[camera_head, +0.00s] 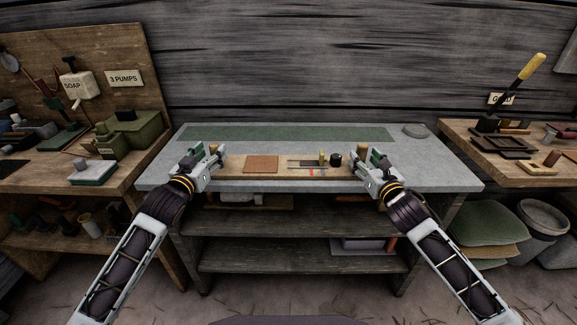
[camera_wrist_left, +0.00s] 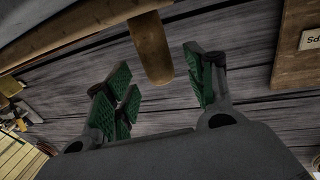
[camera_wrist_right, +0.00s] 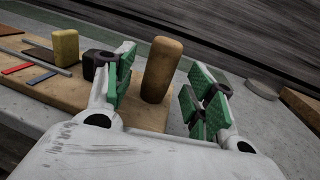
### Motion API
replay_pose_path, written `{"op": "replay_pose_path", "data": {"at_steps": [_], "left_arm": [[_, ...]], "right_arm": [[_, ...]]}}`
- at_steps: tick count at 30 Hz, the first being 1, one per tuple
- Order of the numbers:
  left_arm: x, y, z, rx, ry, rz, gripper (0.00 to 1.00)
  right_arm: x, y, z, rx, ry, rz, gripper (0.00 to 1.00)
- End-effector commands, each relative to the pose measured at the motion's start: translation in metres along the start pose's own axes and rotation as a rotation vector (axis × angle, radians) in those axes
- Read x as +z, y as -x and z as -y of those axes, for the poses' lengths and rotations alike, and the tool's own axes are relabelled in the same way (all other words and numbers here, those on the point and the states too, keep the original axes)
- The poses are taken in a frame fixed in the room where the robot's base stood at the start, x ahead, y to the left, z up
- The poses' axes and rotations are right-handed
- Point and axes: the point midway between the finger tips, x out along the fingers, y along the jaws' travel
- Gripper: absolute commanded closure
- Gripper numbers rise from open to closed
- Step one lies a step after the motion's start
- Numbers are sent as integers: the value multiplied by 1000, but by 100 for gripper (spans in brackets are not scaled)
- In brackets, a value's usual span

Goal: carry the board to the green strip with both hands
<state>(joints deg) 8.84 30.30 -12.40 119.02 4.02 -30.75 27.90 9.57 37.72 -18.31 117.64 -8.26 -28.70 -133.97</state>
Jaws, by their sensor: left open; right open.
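The wooden board (camera_head: 236,164) lies flat on the grey worktop near its front edge. It carries a brown square (camera_head: 261,164), a yellow block (camera_head: 322,157) and a black piece (camera_head: 336,159). An upright wooden handle stands at each end. My left gripper (camera_head: 214,158) is open at the left end; the left handle (camera_wrist_left: 152,48) shows between its spread fingers in the left wrist view. My right gripper (camera_head: 369,160) is open at the right end, its fingers either side of the right handle (camera_wrist_right: 161,68). The green strip (camera_head: 285,133) runs along the back of the worktop.
The green strip looks bare. A grey round object (camera_head: 415,131) sits at the worktop's back right. Side benches with tools stand left (camera_head: 130,170) and right (camera_head: 510,165). Shelves (camera_head: 290,255) are below the worktop. Clear worktop lies between the board and the strip.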

Motion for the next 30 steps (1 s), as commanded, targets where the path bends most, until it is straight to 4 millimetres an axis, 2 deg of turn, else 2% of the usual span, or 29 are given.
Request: {"op": "replay_pose_path", "data": {"at_steps": [12, 26, 30], "left_arm": [[-1, -27, 0, 0, 0, -2, 45], [0, -32, 0, 1, 0, -1, 45], [0, -32, 0, 1, 0, -1, 62]], "right_arm": [[0, -27, 0, 0, -1, 0, 45], [0, -32, 0, 0, 0, -1, 45], [0, -32, 0, 0, 0, 0, 62]]}}
